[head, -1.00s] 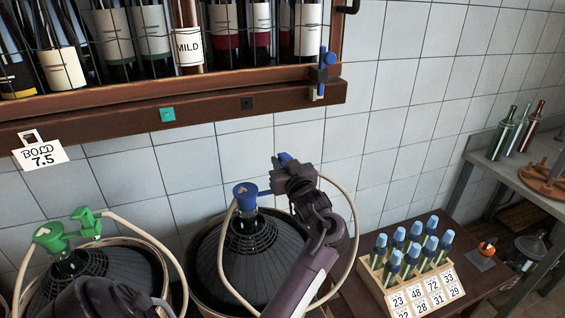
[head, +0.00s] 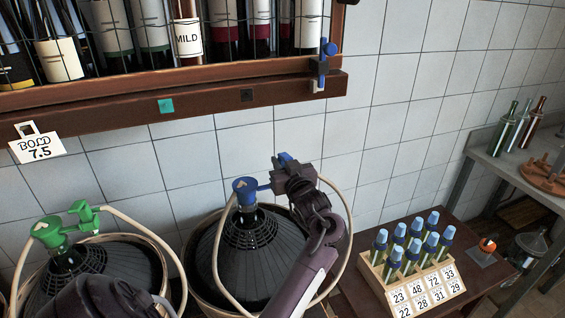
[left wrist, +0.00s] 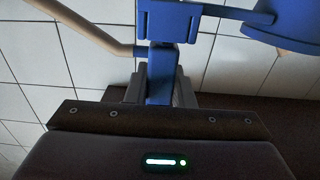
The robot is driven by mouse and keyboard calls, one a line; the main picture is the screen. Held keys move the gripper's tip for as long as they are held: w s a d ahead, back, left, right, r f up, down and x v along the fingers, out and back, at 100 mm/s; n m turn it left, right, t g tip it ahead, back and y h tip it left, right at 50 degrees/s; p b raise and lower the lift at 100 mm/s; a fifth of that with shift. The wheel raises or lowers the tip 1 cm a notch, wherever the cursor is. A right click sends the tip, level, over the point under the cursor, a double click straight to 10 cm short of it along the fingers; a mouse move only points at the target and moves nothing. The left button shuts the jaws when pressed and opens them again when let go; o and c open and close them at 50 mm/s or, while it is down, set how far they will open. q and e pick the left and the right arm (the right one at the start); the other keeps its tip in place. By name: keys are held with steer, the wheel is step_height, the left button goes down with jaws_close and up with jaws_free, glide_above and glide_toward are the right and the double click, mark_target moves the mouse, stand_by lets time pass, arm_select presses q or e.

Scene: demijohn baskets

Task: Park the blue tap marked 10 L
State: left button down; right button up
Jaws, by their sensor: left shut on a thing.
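A blue stopper with a blue tap (head: 264,187) sits on the neck of the dark demijohn (head: 247,255) in its basket. A pale hose loops from it. My left gripper (head: 286,172) is at the right of the stopper and is shut on the blue tap. In the left wrist view the blue tap (left wrist: 160,85) stands between the fingers, with the hose on its left and the blue stopper (left wrist: 288,25) at upper right. I cannot read a 10 L mark. My right gripper is not in view.
A green tap (head: 82,212) tops the left demijohn. A wooden bottle shelf (head: 200,86) is above, with a blue fitting (head: 322,68) at its right end. A "BOLD 7.5" tag (head: 37,143) hangs left. A numbered rack (head: 425,287) of blue-capped tubes stands right.

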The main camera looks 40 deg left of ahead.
arm_select(q)
steer(key=shift+f+b, duration=0.65)
steer(key=shift+f, duration=0.35)
steer(key=c, duration=1.2)
jaws_free()
steer(key=shift+o, duration=0.2)
steer(key=shift+d+f, duration=0.1)
